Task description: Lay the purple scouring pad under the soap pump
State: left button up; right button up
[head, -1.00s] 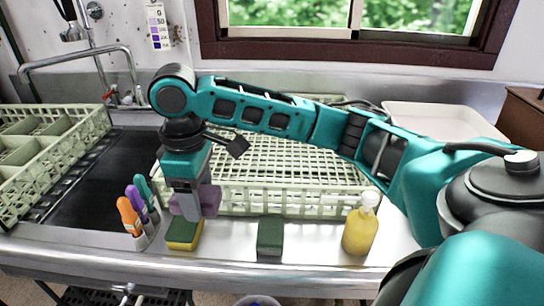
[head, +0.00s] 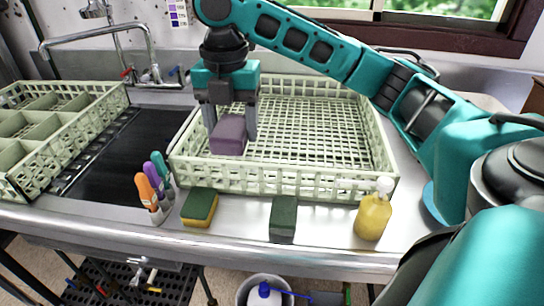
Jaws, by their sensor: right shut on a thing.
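The purple scouring pad (head: 229,136) is held between the fingers of my right gripper (head: 231,128). My right gripper is shut on it, pointing down, over the left part of the pale green dish rack. The pad looks raised, but its exact height above the rack floor is hard to tell. The soap pump (head: 373,212) is a yellow bottle with a white top. It stands upright on the steel counter at the right, in front of the rack's right corner. My left gripper is out of view.
A yellow-green sponge (head: 200,207) and a dark green pad (head: 283,216) stand along the counter's front strip. A holder with brushes (head: 155,190) is at the left. The pale green rack (head: 290,183) lies behind. A grey bucket (head: 265,290) is below the counter edge.

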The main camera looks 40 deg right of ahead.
aim_at(242, 211)
notch_tip(242, 211, down, 19)
jog(key=b, duration=0.2)
jog(key=shift+f+b, duration=0.15)
jog(key=shift+b, duration=0.2)
jog(key=o, duration=1)
jog(key=shift+f, duration=0.1)
